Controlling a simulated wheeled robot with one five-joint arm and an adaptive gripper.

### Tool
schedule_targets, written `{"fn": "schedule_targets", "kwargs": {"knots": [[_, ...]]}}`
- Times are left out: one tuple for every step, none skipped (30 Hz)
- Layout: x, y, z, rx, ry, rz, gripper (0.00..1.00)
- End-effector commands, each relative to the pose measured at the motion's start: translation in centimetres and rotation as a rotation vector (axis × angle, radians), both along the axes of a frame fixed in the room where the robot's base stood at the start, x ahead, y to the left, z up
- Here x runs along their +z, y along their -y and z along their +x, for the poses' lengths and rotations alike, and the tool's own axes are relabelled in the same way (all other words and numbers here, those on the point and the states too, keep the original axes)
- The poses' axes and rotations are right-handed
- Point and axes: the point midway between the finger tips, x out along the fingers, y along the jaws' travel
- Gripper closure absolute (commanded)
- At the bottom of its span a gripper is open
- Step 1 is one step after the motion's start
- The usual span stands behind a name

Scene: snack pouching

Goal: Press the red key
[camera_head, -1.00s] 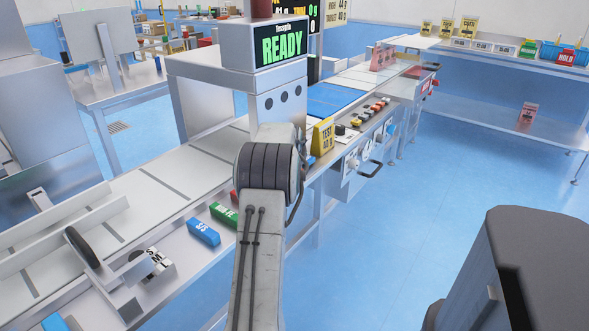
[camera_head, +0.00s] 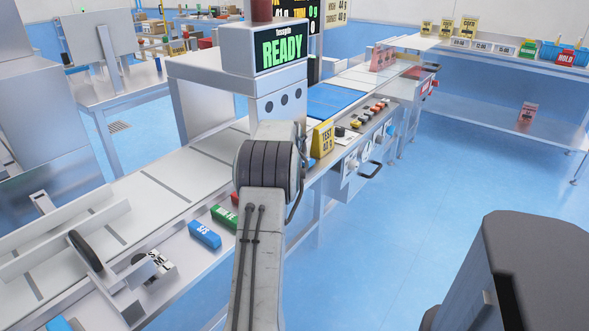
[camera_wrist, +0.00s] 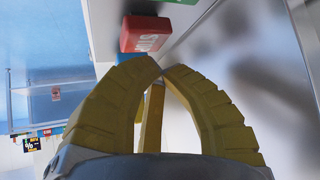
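The red key (camera_wrist: 147,34) is a red block with white lettering, near the top middle of the wrist view. In the head view only a sliver of the red key (camera_head: 234,197) shows, with my arm hiding the rest. My gripper (camera_wrist: 162,67) has yellow ribbed fingers whose tips come together, with nothing seen between them. In the wrist view the tips appear just below the red key; I cannot tell whether they touch it. My gripper is hidden behind my arm in the head view.
A green key (camera_head: 224,216) and a blue key (camera_head: 204,234) line the conveyor's front ledge near the red one. A yellow test sign (camera_head: 322,138) stands right of my arm. The screen (camera_head: 281,46) reads READY. Open blue floor lies to the right.

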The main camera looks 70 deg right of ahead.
Motion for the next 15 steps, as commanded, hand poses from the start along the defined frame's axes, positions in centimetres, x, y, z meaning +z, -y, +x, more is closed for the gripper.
{"fn": "schedule_targets", "kwargs": {"knots": [[0.0, 0.0, 0.0, 0.0, 0.0, 0.0, 1.0], [0.0, 0.0, 0.0, 0.0, 0.0, 0.0, 1.0], [0.0, 0.0, 0.0, 0.0, 0.0, 0.0, 1.0], [0.0, 0.0, 0.0, 0.0, 0.0, 0.0, 1.0], [0.0, 0.0, 0.0, 0.0, 0.0, -0.001, 1.0], [0.0, 0.0, 0.0, 0.0, 0.0, -0.001, 1.0], [0.0, 0.0, 0.0, 0.0, 0.0, -0.001, 1.0], [0.1, 0.0, 0.0, 0.0, 0.0, -0.001, 1.0], [0.2, 0.0, 0.0, 0.0, 0.0, -0.001, 1.0], [0.3, 0.0, 0.0, 0.0, 0.0, -0.001, 1.0], [0.4, 0.0, 0.0, 0.0, 0.0, -0.001, 1.0], [0.6, 0.0, 0.0, 0.0, 0.0, -0.001, 1.0], [0.8, 0.0, 0.0, 0.0, 0.0, -0.001, 1.0], [1.0, 0.0, 0.0, 0.0, 0.0, -0.002, 1.0], [1.3, 0.0, 0.0, 0.0, 0.0, -0.002, 1.0]]}}
